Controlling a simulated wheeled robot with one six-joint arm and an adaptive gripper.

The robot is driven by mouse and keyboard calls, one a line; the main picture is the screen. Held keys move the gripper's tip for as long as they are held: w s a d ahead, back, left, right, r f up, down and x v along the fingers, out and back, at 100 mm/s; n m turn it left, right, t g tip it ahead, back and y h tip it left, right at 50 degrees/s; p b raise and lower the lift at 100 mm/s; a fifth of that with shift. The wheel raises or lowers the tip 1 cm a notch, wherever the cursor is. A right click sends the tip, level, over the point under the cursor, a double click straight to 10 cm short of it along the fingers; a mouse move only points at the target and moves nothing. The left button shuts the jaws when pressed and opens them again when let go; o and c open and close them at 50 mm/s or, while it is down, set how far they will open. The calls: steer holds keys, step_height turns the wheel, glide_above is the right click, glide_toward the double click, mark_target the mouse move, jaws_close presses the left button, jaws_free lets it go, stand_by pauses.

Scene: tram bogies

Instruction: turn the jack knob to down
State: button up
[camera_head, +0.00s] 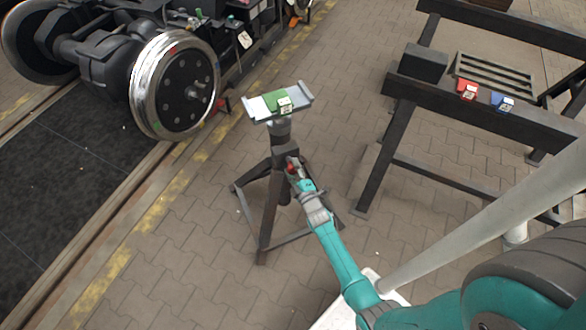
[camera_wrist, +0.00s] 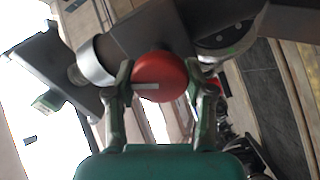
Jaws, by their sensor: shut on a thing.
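The jack (camera_head: 270,190) is a dark stand on splayed legs, with a flat grey top plate (camera_head: 263,107) in the head view. Its red knob (camera_wrist: 160,78) sits between my two fingers in the wrist view, with a pale line across its face. The knob shows only as a small red spot in the head view (camera_head: 291,167). My gripper (camera_wrist: 162,95) is shut on the knob, one finger on each side. Which setting the pale line points to cannot be told.
A green block (camera_head: 276,100) with a label lies on the jack's top plate. A bogie wheel (camera_head: 175,85) stands on the rail at the left. A dark frame (camera_head: 480,110) at the right carries a red piece (camera_head: 467,90) and a blue piece (camera_head: 502,102). Paved floor lies between.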

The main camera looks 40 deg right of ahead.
steer(key=shift+n, duration=1.9)
steer(key=o, duration=1.2)
steer(key=shift+c, duration=0.2)
steer(key=v, duration=1.2)
